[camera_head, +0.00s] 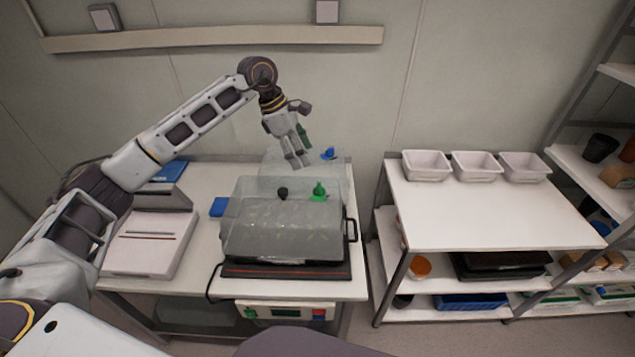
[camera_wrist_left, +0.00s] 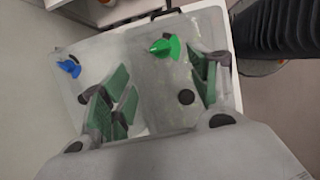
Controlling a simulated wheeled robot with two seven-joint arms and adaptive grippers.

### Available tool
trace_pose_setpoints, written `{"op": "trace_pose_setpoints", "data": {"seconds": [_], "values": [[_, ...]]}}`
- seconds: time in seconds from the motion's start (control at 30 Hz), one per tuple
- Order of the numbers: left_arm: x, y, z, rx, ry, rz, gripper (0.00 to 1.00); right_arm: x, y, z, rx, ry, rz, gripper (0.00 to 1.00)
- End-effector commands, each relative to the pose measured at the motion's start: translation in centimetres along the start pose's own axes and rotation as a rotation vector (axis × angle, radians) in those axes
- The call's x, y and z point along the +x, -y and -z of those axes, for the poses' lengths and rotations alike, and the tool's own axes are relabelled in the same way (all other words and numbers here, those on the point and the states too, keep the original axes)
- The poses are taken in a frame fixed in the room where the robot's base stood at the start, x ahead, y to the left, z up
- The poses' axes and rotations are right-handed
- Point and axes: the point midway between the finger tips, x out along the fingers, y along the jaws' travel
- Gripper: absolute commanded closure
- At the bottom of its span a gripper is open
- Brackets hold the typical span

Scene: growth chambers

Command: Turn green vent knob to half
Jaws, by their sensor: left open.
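The green vent knob (camera_head: 319,191) stands on top of the front clear growth chamber lid (camera_head: 270,232). In the left wrist view the green knob (camera_wrist_left: 166,47) shows beyond my fingers, near the top middle. My left gripper (camera_head: 298,160) is open and empty, above and behind the lid, a little left of the knob in the head view. Its green-padded fingers (camera_wrist_left: 160,100) are spread, with the knob lying between their directions and apart from them. The knob's exact setting is too small to read. My right gripper is not in view.
A blue knob (camera_head: 328,153) sits on a second clear lid (camera_head: 272,167) behind. A dark round knob (camera_head: 282,193) is left of the green one. A white device (camera_head: 150,240) stands left. Three white trays (camera_head: 426,165) stand on the right-hand table (camera_head: 480,215).

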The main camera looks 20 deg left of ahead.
Motion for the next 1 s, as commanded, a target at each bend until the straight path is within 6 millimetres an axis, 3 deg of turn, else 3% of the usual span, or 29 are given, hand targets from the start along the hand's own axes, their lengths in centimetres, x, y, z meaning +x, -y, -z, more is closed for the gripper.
{"op": "trace_pose_setpoints", "data": {"seconds": [0.7, 1.0], "values": [[9.3, 0.1, -0.1, -0.001, 0.001, 0.003, 0.39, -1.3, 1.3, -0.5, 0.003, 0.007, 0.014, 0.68], [11.8, 0.0, 0.0, 0.000, 0.001, 0.001, 0.39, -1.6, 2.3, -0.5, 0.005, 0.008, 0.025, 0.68]]}}
